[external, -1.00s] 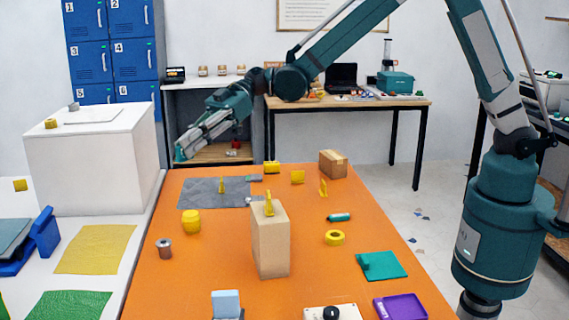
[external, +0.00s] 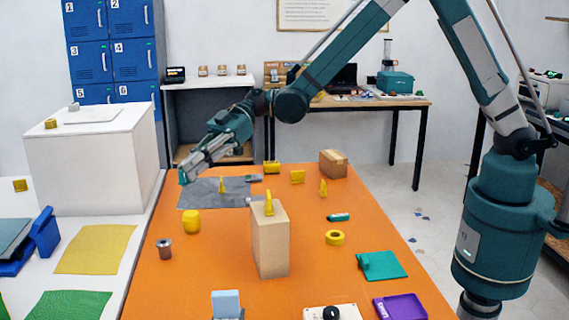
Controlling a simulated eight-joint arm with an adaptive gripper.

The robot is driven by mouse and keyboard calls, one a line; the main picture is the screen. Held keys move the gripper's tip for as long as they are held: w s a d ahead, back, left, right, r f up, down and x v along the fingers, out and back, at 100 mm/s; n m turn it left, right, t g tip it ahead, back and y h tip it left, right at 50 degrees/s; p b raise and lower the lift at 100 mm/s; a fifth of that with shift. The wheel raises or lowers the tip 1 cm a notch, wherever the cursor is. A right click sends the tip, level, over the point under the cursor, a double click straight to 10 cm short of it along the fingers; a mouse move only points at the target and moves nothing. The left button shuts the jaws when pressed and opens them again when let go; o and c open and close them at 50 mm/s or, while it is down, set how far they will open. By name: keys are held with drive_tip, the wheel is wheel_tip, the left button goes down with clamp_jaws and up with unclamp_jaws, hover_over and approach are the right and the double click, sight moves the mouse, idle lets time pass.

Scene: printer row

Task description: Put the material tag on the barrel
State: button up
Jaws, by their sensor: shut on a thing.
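A yellow barrel (external: 191,222) stands upright on the left part of the orange table, just in front of the grey mat. My gripper (external: 186,175) is above and behind the barrel in the picture, near the table's left edge, pointing down and left. It is shut on a small teal piece (external: 183,178) at its fingertips. This piece appears to be the material tag, but it is too small to tell for sure. The held piece and the barrel are apart.
A tan box (external: 270,245) with a yellow piece on top stands mid-table. A grey mat (external: 210,188) and several small yellow things are at the back. A white box (external: 90,165) rises left of my gripper.

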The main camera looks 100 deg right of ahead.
drive_tip(key=shift+f+b, duration=0.55)
drive_tip(key=shift+f, duration=2.1)
drive_tip(key=shift+f, duration=0.1)
drive_tip(key=shift+f+b, duration=0.45)
drive_tip(key=shift+f, duration=1.3)
drive_tip(key=shift+f, duration=0.15)
drive_tip(key=o, duration=0.6)
drive_tip(key=shift+o, duration=0.2)
drive_tip(key=shift+r, duration=0.2)
drive_tip(key=p+v, duration=0.2)
drive_tip(key=v, duration=1)
